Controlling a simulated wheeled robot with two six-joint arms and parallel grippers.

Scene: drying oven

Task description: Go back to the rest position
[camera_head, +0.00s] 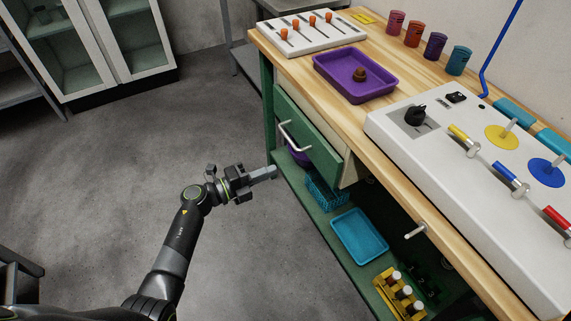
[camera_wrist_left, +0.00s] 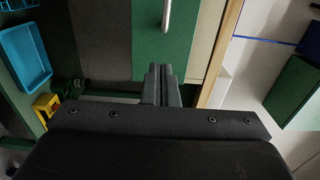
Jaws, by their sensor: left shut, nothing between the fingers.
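My left gripper (camera_head: 262,173) is shut and empty in the head view. It points right, in front of the bench and just below the green drawer (camera_head: 310,138) with its metal handle (camera_head: 296,134). In the left wrist view the closed fingers (camera_wrist_left: 161,84) point at the green drawer front (camera_wrist_left: 164,48), with the handle (camera_wrist_left: 166,14) above them. From these views I cannot tell how far the fingertips are from the bench. My right gripper is not in view.
The lower shelf holds a blue tray (camera_head: 360,236), a teal basket (camera_head: 325,192) and a yellow rack (camera_head: 399,292). On the bench top are a purple tray (camera_head: 330,75) and a white control panel (camera_head: 480,160). Open grey floor (camera_head: 120,170) lies left of the bench.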

